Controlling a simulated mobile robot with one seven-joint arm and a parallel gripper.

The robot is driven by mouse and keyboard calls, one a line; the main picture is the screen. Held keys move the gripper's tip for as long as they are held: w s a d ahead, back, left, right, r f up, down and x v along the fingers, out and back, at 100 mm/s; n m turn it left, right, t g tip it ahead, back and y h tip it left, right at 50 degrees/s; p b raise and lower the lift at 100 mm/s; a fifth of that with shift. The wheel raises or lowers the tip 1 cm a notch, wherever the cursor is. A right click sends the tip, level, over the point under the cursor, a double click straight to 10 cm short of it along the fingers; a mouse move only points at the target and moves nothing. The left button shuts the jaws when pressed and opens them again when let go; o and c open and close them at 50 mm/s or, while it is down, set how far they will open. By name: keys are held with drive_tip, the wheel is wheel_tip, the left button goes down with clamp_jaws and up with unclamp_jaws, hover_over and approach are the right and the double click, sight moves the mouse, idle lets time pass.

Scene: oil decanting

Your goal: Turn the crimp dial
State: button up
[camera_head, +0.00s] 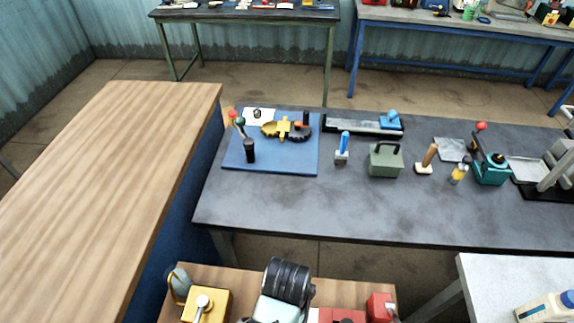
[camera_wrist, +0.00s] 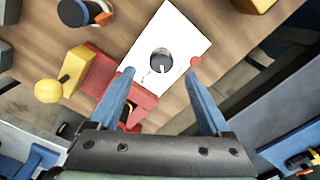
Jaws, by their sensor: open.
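In the wrist view, a dark grey round dial (camera_wrist: 162,61) with a light pointer mark sits on a white plate (camera_wrist: 178,28) on a wooden tabletop. I take it as the crimp dial. My gripper (camera_wrist: 161,72) is open, with one blue finger on each side of the dial in the picture and nothing held between them. Whether the fingers touch the dial or plate I cannot tell. In the head view my arm covers much of the small wooden bench, and the dial cannot be made out there.
A red block (camera_wrist: 118,88) with a yellow ball-ended lever (camera_wrist: 48,90) stands beside the plate. A yellow box (camera_head: 207,305) is on the small wooden bench (camera_head: 235,277). Behind it, a dark table (camera_head: 300,214) holds a blue board (camera_head: 270,160) and several tools; its front strip is clear.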

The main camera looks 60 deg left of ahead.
wheel_tip(320, 180, down, 6)
drive_tip(key=shift+w+a+f, duration=0.1)
drive_tip(key=shift+f, duration=0.15)
clamp_jaws()
idle(0.5)
